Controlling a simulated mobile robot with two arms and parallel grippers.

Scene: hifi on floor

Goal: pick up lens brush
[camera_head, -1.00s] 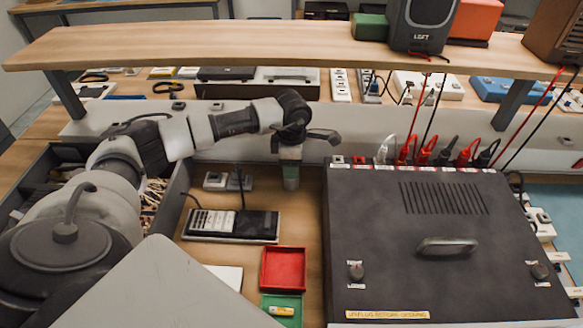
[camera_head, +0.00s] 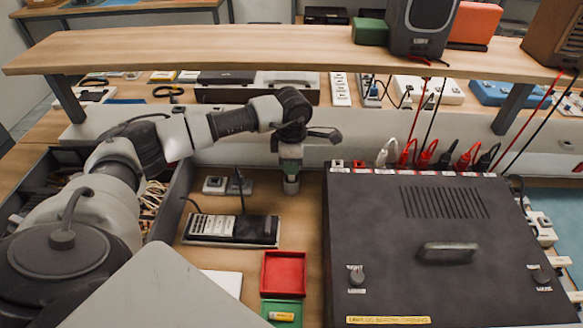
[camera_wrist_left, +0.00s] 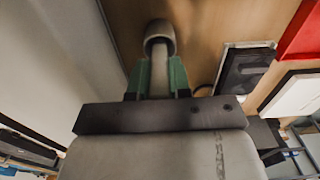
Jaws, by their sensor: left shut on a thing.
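My left gripper (camera_head: 290,170) points down over the wooden desk, just left of the dark grey unit. Its green fingers are shut on the lens brush, whose pale grey, rounded end (camera_head: 291,187) shows below the fingertips. In the left wrist view the brush (camera_wrist_left: 160,45) is a light shaft with a wider round end, held between the green fingers (camera_wrist_left: 158,76). I cannot tell how far its lower end is from the desk. My right gripper is not in view.
The dark grey unit (camera_head: 435,220) with plugged cables stands close on the right. A black device (camera_head: 232,228), a red tray (camera_head: 283,272) and a green tray (camera_head: 283,312) lie nearer. A wooden shelf (camera_head: 280,45) spans behind the gripper.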

